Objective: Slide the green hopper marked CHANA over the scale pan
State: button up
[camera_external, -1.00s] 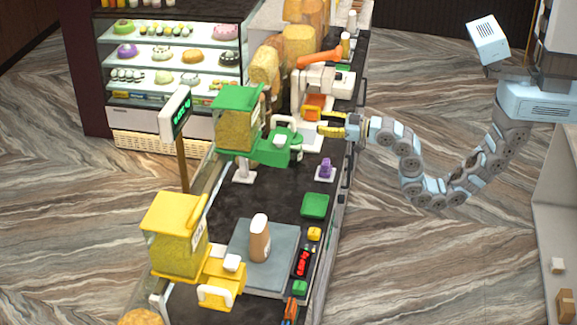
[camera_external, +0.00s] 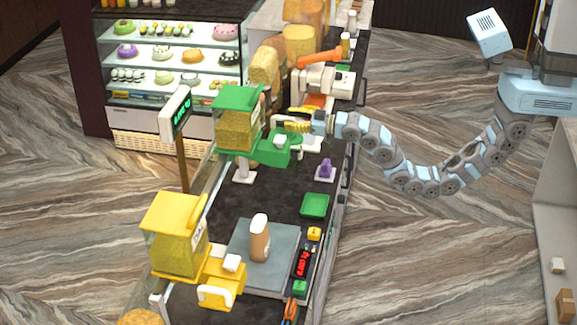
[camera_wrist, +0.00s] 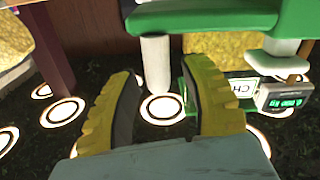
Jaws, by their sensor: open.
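The green hopper (camera_external: 238,132), filled with yellow grain, stands on a white post along the counter's far-left edge. In the wrist view its green body (camera_wrist: 220,18) fills the top, and a partly visible label reads "CH". My gripper (camera_external: 290,124) is open beside the hopper's green spout, on its right side; whether they touch cannot be told. In the wrist view my gripper's two yellow fingers (camera_wrist: 160,68) are spread, with the white post beyond the gap and nothing between them. The grey scale pan (camera_external: 284,262) is nearer the camera, with a brown white-capped container (camera_external: 260,238) on it.
A yellow hopper (camera_external: 178,238) stands left of the pan. An orange-topped machine (camera_external: 318,75) is behind my gripper. A green tray (camera_external: 315,205) and a purple item (camera_external: 326,169) sit on the right counter edge. A display sign (camera_external: 175,115) stands left. Dark counter between hopper and pan is mostly clear.

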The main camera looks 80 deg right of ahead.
aim_at(278, 117)
jog(key=shift+w+d+f+p, duration=0.1)
jog(key=shift+w+d+p, duration=0.1)
jog(key=shift+w, duration=0.7)
jog(key=shift+w+d+p, duration=0.1)
jog(key=shift+w+p, duration=0.05)
jog(key=shift+w, duration=0.75)
jog(key=shift+c, duration=0.2)
grip_shut()
